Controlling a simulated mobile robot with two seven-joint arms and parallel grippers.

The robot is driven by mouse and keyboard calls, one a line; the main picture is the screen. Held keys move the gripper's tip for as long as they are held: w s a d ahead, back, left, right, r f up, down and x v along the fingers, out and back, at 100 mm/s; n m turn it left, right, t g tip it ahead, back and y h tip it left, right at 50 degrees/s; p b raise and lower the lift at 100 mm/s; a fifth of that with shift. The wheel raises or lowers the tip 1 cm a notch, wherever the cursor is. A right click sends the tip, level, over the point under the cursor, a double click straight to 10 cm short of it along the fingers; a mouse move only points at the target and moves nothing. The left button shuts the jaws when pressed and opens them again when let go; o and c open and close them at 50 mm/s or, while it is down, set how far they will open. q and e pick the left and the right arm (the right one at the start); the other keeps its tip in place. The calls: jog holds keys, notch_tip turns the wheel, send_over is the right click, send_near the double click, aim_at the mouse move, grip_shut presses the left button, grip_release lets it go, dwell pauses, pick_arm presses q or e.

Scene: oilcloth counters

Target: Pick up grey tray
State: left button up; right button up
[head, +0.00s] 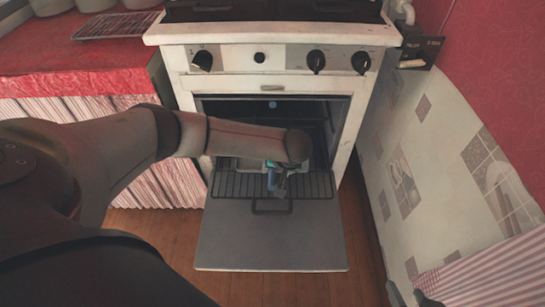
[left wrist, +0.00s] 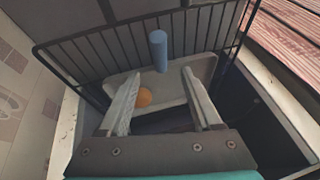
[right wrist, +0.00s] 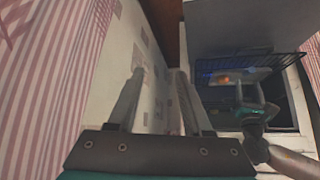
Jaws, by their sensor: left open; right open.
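The grey tray (left wrist: 205,68) lies on the oven rack, with an orange ball (left wrist: 144,97) and an upright blue cylinder (left wrist: 159,50) on it in the left wrist view. My left gripper (left wrist: 161,72) is open above the tray, one finger on each side of the ball and cylinder as seen there. I cannot tell whether the fingers touch the tray. In the head view my left arm and left gripper (head: 279,180) hide most of the tray. My right gripper (right wrist: 159,70) is open and empty beside the patterned wall, away from the tray.
The white oven (head: 260,88) stands with its door (head: 270,240) folded down and a wire rack (head: 318,185) pulled out over it. A red-covered counter (head: 75,65) is at the left. A patterned wall (head: 440,150) closes off the right side. Wooden floor shows around the door.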

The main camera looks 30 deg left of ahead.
aim_at(273, 174)
pick_arm(q)
jog(key=shift+w+a+f+b, duration=0.1)
jog(key=shift+a+f+b, duration=0.1)
jog(key=shift+f+b, duration=0.35)
jog(key=shift+b+x, duration=0.5)
jog(key=shift+x, duration=0.25)
jog(key=shift+b+x, duration=0.55)
jog(key=shift+x, duration=0.2)
jog(key=shift+a+f+b, duration=0.2)
jog(key=shift+f+b, duration=0.15)
jog(key=shift+f, duration=0.15)
pick_arm(e)
jog(key=w+a+r+t+y, duration=0.2)
jog(key=a+t+y, duration=0.1)
jog(key=a+t, duration=0.3)
jog(key=shift+a+r+t, duration=0.15)
jog(key=shift+a+t, duration=0.15)
jog(key=shift+t, duration=0.1)
pick_arm(q)
jog(key=shift+c, duration=0.4)
grip_shut()
jog(key=shift+w, duration=0.1)
